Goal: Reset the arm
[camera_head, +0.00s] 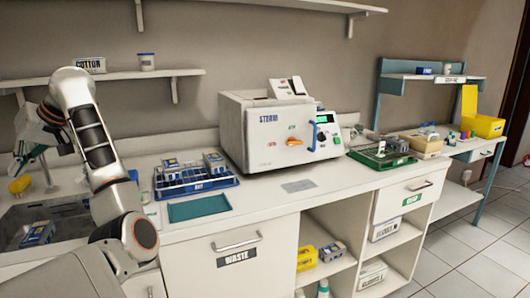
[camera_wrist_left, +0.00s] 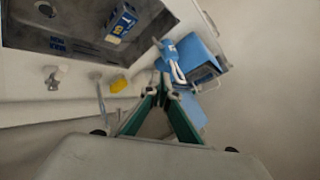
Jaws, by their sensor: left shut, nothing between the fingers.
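My left arm rises from the bottom left in the head view and bends over at the top. Its gripper (camera_head: 28,155) hangs at the left edge, above the sink area, with nothing held. In the left wrist view the two fingers (camera_wrist_left: 164,88) come together at their tips and are shut, with nothing between them. They sit in front of the counter edge and a blue object (camera_wrist_left: 198,58); I cannot tell how far they are from it. My right gripper is in neither view.
A sink (camera_head: 75,208) holds a blue-labelled box (camera_head: 38,234). A yellow item (camera_head: 20,185) is close below the gripper. A blue rack (camera_head: 205,186), a teal mat (camera_head: 198,207) and a white sterilizer (camera_head: 270,130) stand on the counter. A wall shelf (camera_head: 130,75) is near the arm.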

